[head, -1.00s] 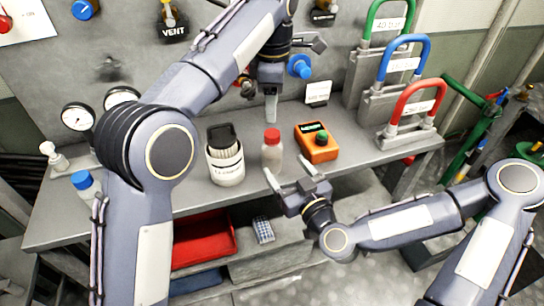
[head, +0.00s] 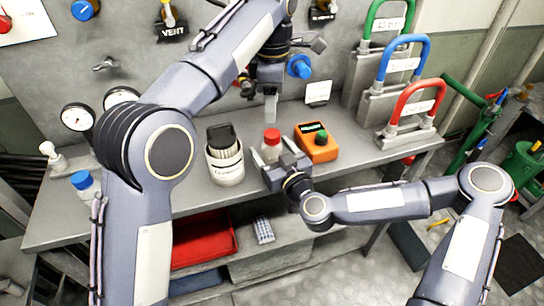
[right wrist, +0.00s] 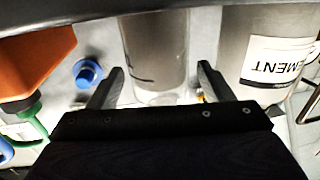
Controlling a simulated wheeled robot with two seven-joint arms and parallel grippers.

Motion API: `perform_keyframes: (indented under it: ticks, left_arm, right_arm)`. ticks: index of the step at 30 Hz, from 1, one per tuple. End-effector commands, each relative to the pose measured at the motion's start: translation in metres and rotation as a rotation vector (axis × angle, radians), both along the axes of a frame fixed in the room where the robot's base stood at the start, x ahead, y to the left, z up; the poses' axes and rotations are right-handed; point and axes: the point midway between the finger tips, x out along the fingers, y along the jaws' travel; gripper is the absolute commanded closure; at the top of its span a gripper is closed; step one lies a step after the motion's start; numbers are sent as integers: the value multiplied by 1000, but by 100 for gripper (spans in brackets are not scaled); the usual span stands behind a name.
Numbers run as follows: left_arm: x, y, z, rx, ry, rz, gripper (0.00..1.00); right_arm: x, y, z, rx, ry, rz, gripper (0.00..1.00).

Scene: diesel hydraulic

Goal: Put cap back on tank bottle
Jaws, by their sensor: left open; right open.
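A clear bottle (head: 271,151) with a red cap (head: 271,136) on top stands upright on the grey bench. My right gripper (head: 280,168) is open in front of it. In the right wrist view, the bottle (right wrist: 158,50) shows between the two open fingers (right wrist: 158,88); I cannot tell whether they touch it. My left gripper (head: 270,106) is open and points down, just behind and above the red cap, holding nothing I can see. Another bottle with a blue cap (head: 82,180) stands at the bench's left end, partly hidden by my left arm.
A white canister (head: 226,165) stands close left of the bottle. An orange device (head: 317,143) lies close right. Padlock-like blocks with green, blue and red (head: 418,95) handles fill the bench's right end. The panel behind carries a blue knob (head: 300,66). A red tray (head: 203,240) lies below.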

Motion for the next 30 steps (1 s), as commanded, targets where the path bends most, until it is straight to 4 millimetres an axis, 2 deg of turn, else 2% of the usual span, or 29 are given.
perform_keyframes:
  ticks: [5, 22, 26, 30]
  left_arm:
    - [0, 0, 0, 0, 0, 0, 48]
    - [0, 0, 0, 0, 0, -2, 48]
    - [0, 0, 0, 0, 0, -68, 48]
    - [0, 0, 0, 0, 0, -291, 48]
  right_arm:
    - [0, 0, 0, 0, 0, 0, 26]
    - [0, 0, 0, 0, 0, 0, 100]
    - [0, 0, 0, 0, 0, 0, 100]
    - [0, 0, 0, 0, 0, 0, 100]
